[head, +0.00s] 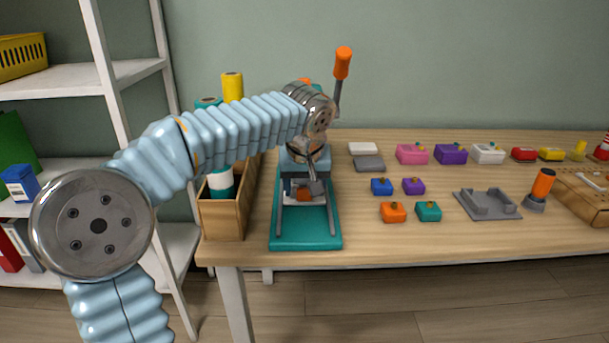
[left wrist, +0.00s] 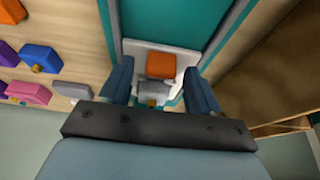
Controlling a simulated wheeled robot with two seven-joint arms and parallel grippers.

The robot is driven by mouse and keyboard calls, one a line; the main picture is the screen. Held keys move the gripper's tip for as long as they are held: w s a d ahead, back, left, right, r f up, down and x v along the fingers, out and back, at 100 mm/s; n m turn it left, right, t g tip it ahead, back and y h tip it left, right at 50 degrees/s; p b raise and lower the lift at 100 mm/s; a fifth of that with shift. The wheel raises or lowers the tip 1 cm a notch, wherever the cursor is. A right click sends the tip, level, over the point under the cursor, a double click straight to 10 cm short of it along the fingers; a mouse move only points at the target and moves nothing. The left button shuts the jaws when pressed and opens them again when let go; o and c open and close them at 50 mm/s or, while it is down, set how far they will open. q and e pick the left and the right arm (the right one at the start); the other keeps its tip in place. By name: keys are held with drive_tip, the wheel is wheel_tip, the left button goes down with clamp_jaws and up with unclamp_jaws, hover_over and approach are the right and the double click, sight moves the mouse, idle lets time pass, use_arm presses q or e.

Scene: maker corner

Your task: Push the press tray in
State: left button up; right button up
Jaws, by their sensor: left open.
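The press (head: 306,240) stands on the table with a teal base, two grey rails and a raised lever with an orange knob (head: 343,62). Its pale tray (head: 288,190) sits between the rails, carrying an orange block (head: 304,195). The tray (left wrist: 135,47) and orange block (left wrist: 161,67) also show in the left wrist view. My left gripper (head: 312,172) is over the press, pointing down. In the left wrist view its open fingers (left wrist: 158,80) stand on either side of the tray area, with nothing gripped. Whether they touch the tray cannot be told. My right gripper is out of view.
A wooden bin (head: 224,218) stands close left of the press. Small coloured blocks (head: 393,211) and a grey fixture (head: 487,204) lie to the right. White shelves (head: 80,76) are at the left. The front table strip right of the press is clear.

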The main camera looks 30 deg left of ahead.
use_arm(q)
drive_tip(key=p+v, duration=0.1)
drive_tip(key=v, duration=1.2)
drive_tip(key=shift+r, duration=0.35)
